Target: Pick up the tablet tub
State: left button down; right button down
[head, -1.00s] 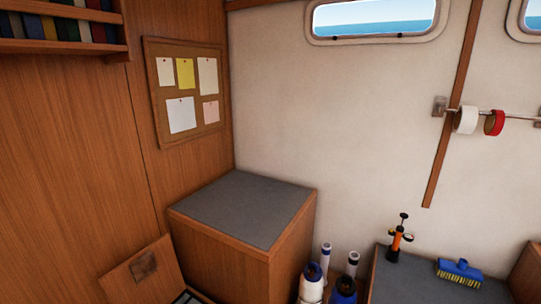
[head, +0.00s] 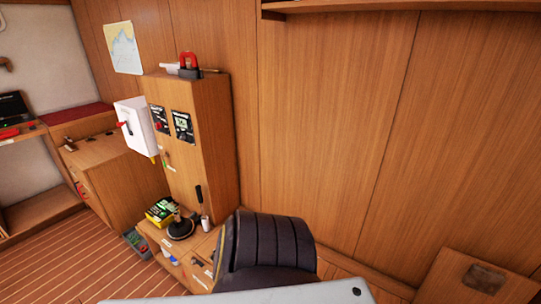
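I cannot pick out the tablet tub for certain in the head view. Small pale items in the openings below are too small to name. Neither of my grippers is in view.
A dark padded seat (head: 268,245) stands right of the low unit and hides part of it. A tall wooden cabinet (head: 205,125) carries a white box (head: 138,130) and panels. Slatted floor (head: 85,265) is open at the lower left. A wooden wall (head: 340,130) fills the right.

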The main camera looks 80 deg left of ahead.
aim_at(175, 263)
jog(key=u, duration=3.9)
